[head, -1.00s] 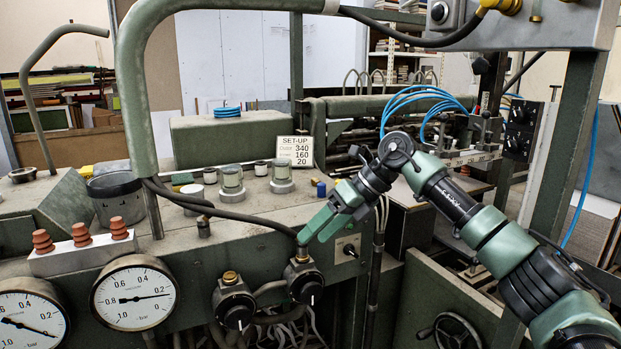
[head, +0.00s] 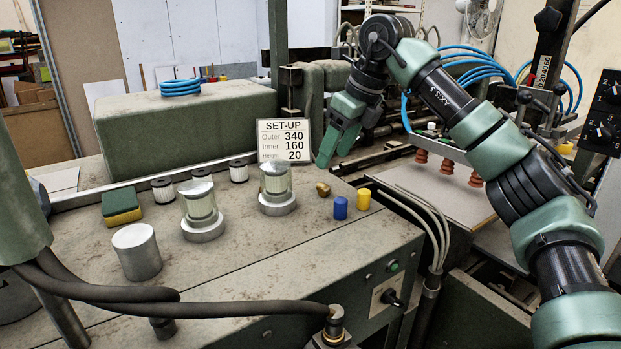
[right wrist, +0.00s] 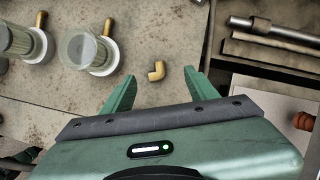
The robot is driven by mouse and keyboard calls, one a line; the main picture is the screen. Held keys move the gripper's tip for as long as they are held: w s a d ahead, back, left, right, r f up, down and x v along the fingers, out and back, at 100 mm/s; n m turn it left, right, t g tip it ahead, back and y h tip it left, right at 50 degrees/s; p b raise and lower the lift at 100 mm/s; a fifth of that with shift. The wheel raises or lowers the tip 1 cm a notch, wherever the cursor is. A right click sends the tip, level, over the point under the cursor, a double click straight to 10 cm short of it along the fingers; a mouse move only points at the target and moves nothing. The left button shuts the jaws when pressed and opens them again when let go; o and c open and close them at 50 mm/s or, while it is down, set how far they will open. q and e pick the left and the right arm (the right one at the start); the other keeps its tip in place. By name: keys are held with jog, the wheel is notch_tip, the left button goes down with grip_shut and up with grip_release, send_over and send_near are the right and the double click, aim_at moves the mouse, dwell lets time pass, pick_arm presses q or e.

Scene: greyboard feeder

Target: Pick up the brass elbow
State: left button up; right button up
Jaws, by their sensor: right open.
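The brass elbow (head: 323,189) is a small bent piece lying on the worn green machine top (head: 290,240), below the set-up sign. In the right wrist view the brass elbow (right wrist: 157,71) lies between and a little beyond the fingertips. My right gripper (head: 334,160) points down above and slightly behind the elbow. In the right wrist view my right gripper (right wrist: 159,80) has its fingers apart, with nothing between them and apart from the elbow. My left gripper is not in view.
A blue cap (head: 340,208) and a yellow cap (head: 363,199) stand close right of the elbow. A glass-bodied filter (head: 276,188) stands to its left. The set-up sign (head: 284,141) stands behind. Black hoses (head: 200,304) cross the front.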

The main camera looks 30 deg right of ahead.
aim_at(319, 186)
jog(key=shift+x, duration=1.25)
jog(key=f, duration=0.1)
jog(key=a+f+p, duration=0.1)
jog(key=f+p, duration=0.1)
jog(key=f, duration=0.1)
jog(key=shift+w+a+f, duration=0.1)
jog(key=shift+w+a, duration=0.2)
jog(key=shift+w, duration=0.05)
jog(key=shift+w+f, duration=0.15)
jog(key=shift+f, duration=0.2)
jog(key=c, duration=1.1)
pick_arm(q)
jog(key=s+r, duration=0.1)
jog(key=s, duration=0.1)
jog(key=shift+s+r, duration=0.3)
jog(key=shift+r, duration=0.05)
pick_arm(e)
grip_shut()
